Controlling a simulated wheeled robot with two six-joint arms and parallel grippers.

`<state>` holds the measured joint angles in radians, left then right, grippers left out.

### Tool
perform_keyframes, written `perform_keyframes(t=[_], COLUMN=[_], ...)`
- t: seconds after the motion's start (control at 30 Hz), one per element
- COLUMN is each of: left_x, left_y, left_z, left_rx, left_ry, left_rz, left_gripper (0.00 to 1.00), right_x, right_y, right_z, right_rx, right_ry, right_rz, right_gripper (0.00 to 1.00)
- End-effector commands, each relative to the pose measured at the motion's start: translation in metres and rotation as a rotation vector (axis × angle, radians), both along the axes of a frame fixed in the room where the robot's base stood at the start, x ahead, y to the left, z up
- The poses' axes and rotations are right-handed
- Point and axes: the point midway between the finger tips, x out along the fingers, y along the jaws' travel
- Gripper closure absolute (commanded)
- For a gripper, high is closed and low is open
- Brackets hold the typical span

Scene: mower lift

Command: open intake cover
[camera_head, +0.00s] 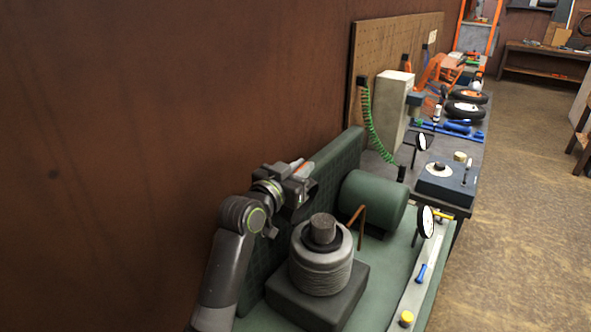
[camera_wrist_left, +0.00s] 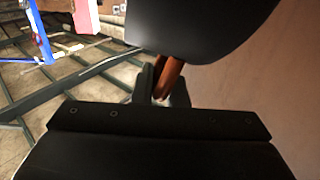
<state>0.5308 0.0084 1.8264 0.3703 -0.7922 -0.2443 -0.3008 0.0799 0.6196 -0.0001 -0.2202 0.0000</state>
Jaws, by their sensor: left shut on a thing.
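My left gripper (camera_head: 302,180) is at the wall side of the bench, above and behind a ribbed grey cylinder (camera_head: 320,270) with a dark knob on top. In the left wrist view, my left gripper (camera_wrist_left: 160,97) is shut on an orange-brown bar (camera_wrist_left: 171,75). Most of the bar is hidden by a dark shape in front. A green drum (camera_head: 376,200) lies to the right of the gripper, with a thin brown bent rod (camera_head: 361,222) standing before it. I cannot tell which part is the intake cover. My right gripper is not in view.
The brown wall (camera_head: 150,130) is close on the left. Two round gauges, one near (camera_head: 425,222) and one farther (camera_head: 421,141), stand along the bench. A dark blue box (camera_head: 445,186), a grey cabinet (camera_head: 391,112) and blue tools (camera_head: 455,128) are beyond. The floor at right is clear.

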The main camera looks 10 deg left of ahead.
Motion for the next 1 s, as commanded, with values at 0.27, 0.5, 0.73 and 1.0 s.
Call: perform_keyframes(t=[0.27, 0.5, 0.73, 1.0], left_x=[0.000, 0.000, -0.003, -0.034], left_y=[0.001, 0.000, 0.002, 0.015], left_z=[-0.001, 0.000, 0.000, -0.002], left_rx=[-0.001, -0.001, 0.000, 0.001], left_ry=[0.003, 0.001, -0.001, -0.003], left_rz=[0.001, 0.000, 0.001, 0.002], left_gripper=[0.80, 0.67, 0.67, 0.67], right_x=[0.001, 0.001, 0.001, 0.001], right_y=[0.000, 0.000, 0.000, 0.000], right_z=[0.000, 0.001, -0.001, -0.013], right_rx=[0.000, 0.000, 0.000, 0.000], right_ry=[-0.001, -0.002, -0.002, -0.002], right_rz=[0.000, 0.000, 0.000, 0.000], right_gripper=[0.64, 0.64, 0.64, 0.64])
